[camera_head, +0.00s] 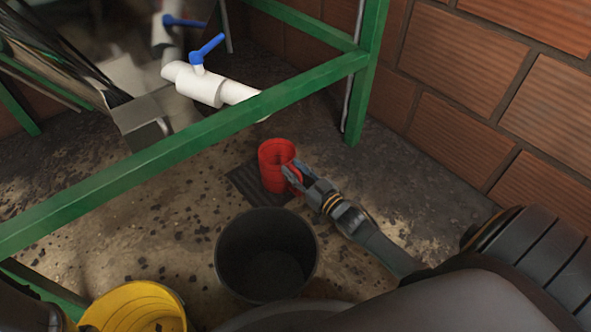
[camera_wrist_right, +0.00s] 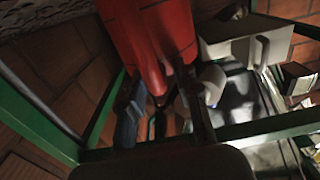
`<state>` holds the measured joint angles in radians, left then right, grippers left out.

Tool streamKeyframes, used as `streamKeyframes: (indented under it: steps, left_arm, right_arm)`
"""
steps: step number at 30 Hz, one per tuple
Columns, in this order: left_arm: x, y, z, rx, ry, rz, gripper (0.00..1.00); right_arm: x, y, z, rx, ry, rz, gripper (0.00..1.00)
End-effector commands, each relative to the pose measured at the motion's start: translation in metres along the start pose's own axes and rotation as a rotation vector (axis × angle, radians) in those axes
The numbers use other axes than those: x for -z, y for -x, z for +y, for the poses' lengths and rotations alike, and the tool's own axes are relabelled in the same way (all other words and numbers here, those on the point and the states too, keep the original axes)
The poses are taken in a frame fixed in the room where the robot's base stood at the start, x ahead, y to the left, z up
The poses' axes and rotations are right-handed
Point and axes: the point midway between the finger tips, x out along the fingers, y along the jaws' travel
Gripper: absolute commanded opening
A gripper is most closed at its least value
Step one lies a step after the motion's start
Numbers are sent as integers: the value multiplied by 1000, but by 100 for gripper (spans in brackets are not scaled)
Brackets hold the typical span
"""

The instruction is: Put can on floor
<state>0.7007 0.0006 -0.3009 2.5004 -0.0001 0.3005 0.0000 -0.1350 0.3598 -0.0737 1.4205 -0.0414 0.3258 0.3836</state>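The red can (camera_head: 277,165) stands upright over a dark grate in the floor, open end up. Whether its base touches the floor is hard to tell. My right gripper (camera_head: 293,175) is at the can's right side, with its fingers around the handle. In the right wrist view the red can (camera_wrist_right: 150,30) fills the top middle and its handle reaches down between the fingers of my right gripper (camera_wrist_right: 160,88). The fingers look parted, with dark gaps beside the handle. My left gripper is not in view.
A black bucket (camera_head: 236,262) stands just in front of the can, and a yellow bucket (camera_head: 112,300) at the bottom left. A green frame (camera_head: 180,150) crosses above the floor. A white pipe (camera_head: 200,86) with a blue valve handle (camera_head: 208,49) is behind it. A brick wall (camera_head: 460,110) bounds the right.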

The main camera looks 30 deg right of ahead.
Motion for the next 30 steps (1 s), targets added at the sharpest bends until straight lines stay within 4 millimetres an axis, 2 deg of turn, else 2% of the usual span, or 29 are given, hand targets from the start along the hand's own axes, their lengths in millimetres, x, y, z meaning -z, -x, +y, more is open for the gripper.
streamKeyframes:
  steps: [11, 14, 24, 30]
  left_arm:
    - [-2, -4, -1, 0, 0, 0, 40]
    - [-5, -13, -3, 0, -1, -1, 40]
    - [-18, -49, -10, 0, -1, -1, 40]
    - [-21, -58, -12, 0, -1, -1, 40]
  right_arm:
    - [5, 2, 0, 0, 0, -1, 37]
    - [6, 15, 0, -1, -1, -5, 37]
    - [7, 87, 0, -1, 0, -4, 37]
    - [5, 113, 0, -1, -1, -2, 37]
